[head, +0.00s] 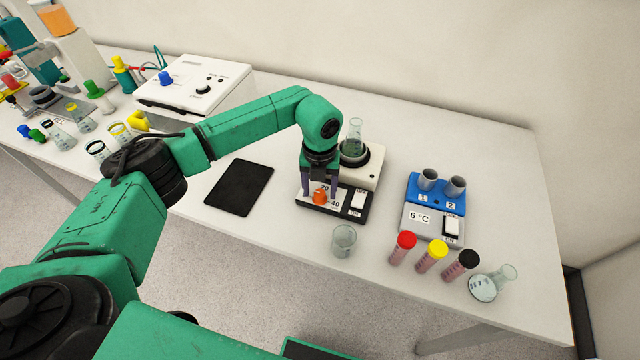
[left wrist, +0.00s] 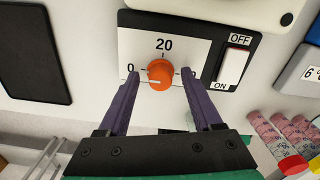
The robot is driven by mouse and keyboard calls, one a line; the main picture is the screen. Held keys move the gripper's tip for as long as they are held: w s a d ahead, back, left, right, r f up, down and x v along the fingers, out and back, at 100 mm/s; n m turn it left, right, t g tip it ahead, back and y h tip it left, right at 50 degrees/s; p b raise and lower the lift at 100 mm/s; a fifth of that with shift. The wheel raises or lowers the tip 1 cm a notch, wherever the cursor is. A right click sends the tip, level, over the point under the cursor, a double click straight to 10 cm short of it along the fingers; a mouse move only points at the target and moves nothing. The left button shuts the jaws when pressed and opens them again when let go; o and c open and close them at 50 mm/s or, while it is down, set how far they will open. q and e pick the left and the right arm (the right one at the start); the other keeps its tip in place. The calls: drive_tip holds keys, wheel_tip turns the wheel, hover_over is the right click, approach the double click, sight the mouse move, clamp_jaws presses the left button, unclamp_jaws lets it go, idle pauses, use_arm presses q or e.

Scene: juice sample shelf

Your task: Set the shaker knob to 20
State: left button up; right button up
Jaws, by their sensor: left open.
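The shaker (head: 366,180) stands on the bench with a flask (head: 355,132) on its top. Its orange knob (head: 320,197) is on the front panel; in the left wrist view the knob (left wrist: 161,72) sits below the printed 20, with 0 to its left. A pale pointer line on the knob points left, roughly toward 0. My left gripper (head: 320,188) points down at the panel. In the left wrist view its open purple fingers (left wrist: 160,84) stand on either side of the knob, with gaps visible. The right-hand number is mostly hidden by a finger. My right gripper is out of view.
An ON/OFF rocker switch (left wrist: 234,63) is right of the knob. A beaker (head: 344,240) stands in front of the shaker. A black pad (head: 239,187) lies left. A blue-grey 6 °C block (head: 417,214) and capped tubes (head: 432,256) stand right.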

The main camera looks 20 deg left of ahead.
use_arm(q)
drive_tip(key=shift+s+f, duration=0.1)
clamp_jaws()
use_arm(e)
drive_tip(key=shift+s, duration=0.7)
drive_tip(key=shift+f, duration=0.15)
